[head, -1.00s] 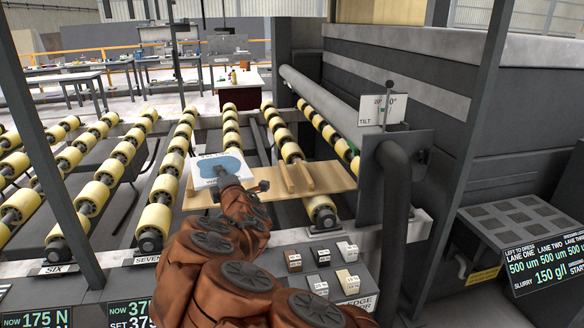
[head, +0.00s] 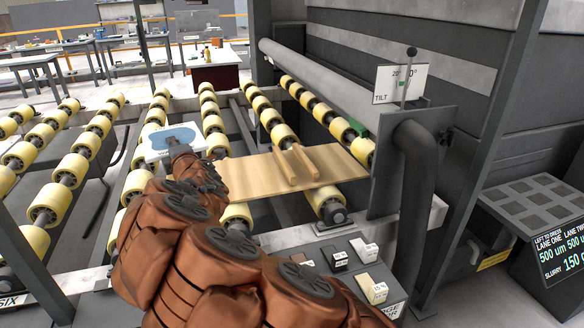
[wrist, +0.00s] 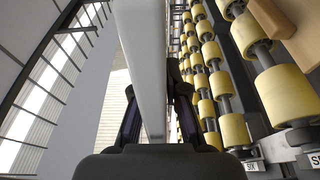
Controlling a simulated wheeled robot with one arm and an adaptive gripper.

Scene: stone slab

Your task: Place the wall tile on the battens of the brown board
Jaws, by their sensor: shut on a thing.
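The wall tile (head: 174,141) is a white slab with a blue patch on its face, in the head view left of the brown board. In the wrist view the tile (wrist: 146,60) stands edge-on between the fingers of my gripper (wrist: 158,120), which is shut on it. The brown board (head: 248,177) lies across the yellow rollers. Two parallel battens (head: 293,165) run across its top, right of its middle, with nothing on them. In the head view my arm hides the board's left end and most of my gripper (head: 180,152). The tile is apart from the battens.
Rows of yellow rollers (head: 66,172) fill the left and middle. A grey post with a TILT sign (head: 400,84) and a thick dark pipe (head: 413,190) stand right of the board. A button panel (head: 350,262) is in front. A large grey machine (head: 430,60) stands behind.

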